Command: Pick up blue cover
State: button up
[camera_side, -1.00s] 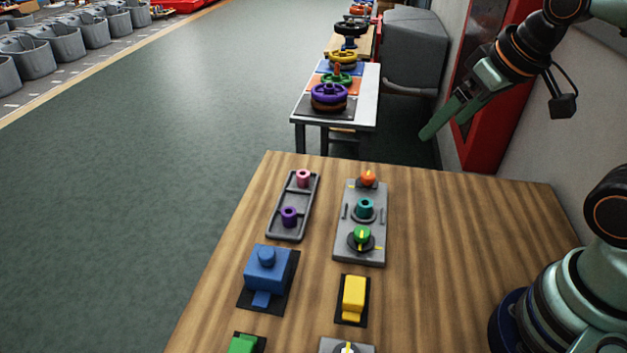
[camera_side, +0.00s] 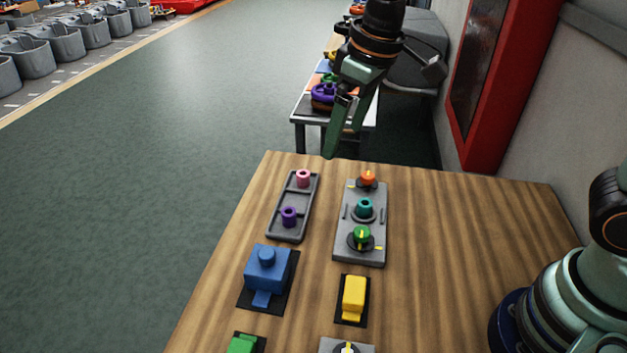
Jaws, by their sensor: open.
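The blue cover (camera_side: 267,270) is a box-like piece with a round knob on top and a tab at its front. It sits on a black base plate (camera_side: 286,290) on the wooden table, left of the yellow piece. My gripper (camera_side: 340,138) is in the air near the table's far edge, above and beyond the blue cover, with its green fingers pointing down. It is open and nothing shows between the fingers. It is well apart from the cover.
A yellow piece (camera_side: 353,297) on a black plate stands right of the cover. A grey tray (camera_side: 279,233) with pink and purple cylinders lies behind it, beside a grey panel (camera_side: 346,249) with knobs. A green piece (camera_side: 243,344) is at the front. The table's right side (camera_side: 460,240) is clear.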

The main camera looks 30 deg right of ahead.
jog(key=w+a+f+n+g, duration=0.1)
jog(key=a+f+n+g, duration=0.1)
jog(key=a+f, duration=0.5)
jog(key=n+h, duration=0.1)
jog(key=n, duration=0.1)
send_over(266, 252)
notch_tip(266, 252, down, 3)
jog(key=shift+w+r, duration=0.15)
jog(key=shift+a+f, duration=0.15)
jog(key=shift+f, duration=0.15)
jog(key=f, duration=1.1)
jog(key=shift+s+d+f, duration=0.2)
jog(key=shift+f, duration=0.15)
jog(key=shift+c, duration=0.3)
jog(key=c, duration=1.1)
jog(key=shift+r, duration=0.15)
